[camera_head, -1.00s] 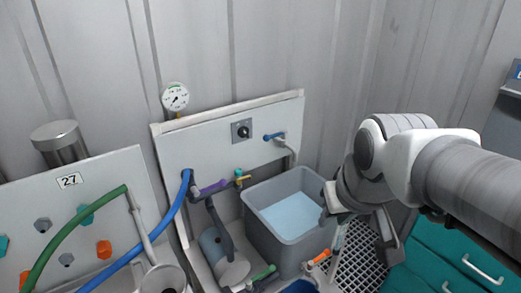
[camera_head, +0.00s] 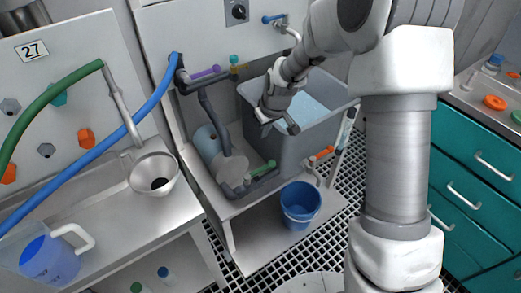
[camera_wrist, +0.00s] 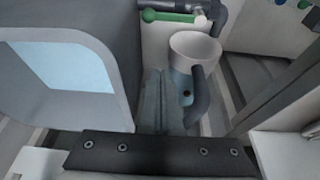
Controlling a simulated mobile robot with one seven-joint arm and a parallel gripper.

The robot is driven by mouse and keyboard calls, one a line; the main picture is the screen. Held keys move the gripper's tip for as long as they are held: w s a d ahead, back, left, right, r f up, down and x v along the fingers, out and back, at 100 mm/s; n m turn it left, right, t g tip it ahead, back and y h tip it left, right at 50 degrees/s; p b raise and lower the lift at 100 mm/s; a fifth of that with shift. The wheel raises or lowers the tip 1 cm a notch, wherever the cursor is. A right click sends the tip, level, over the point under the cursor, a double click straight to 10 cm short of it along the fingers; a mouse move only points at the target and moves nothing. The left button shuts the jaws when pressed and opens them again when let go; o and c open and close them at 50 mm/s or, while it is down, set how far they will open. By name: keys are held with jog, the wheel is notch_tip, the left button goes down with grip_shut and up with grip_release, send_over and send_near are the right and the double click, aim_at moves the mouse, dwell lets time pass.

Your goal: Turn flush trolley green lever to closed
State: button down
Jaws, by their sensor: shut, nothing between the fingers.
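The green lever (camera_head: 263,168) sits low on the flush trolley (camera_head: 190,165), in front of the grey tank and right of the pump. In the wrist view the green lever (camera_wrist: 172,16) lies near the top, roughly crosswise, with a round knob at its left end. My gripper (camera_head: 280,127) is shut and empty, above the near-left wall of the tank and above the lever, apart from it. In the wrist view my gripper's fingers (camera_wrist: 165,76) are together and point up the picture toward the lever, with a gap between.
The grey tank (camera_head: 290,155) of water stands right of the pump (camera_head: 209,143) and dark pipes. An orange lever (camera_head: 322,154) is at the tank's near-right corner. Purple (camera_head: 203,74) and blue (camera_head: 271,18) levers are behind. A blue bucket (camera_head: 300,203) stands below, in front.

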send_over(260, 170)
jog(key=w, duration=0.3)
notch_tip(260, 170, down, 6)
jog(key=a+b+x, duration=0.1)
jog(key=b+x, duration=0.3)
jog(key=x, duration=0.5)
jog(key=shift+s+d+b, duration=0.15)
jog(key=shift+s+d, duration=0.5)
jog(key=shift+s, duration=0.25)
jog(key=shift+s+d+b, duration=0.15)
jog(key=shift+s+d, duration=0.55)
jog(key=shift+s, duration=0.15)
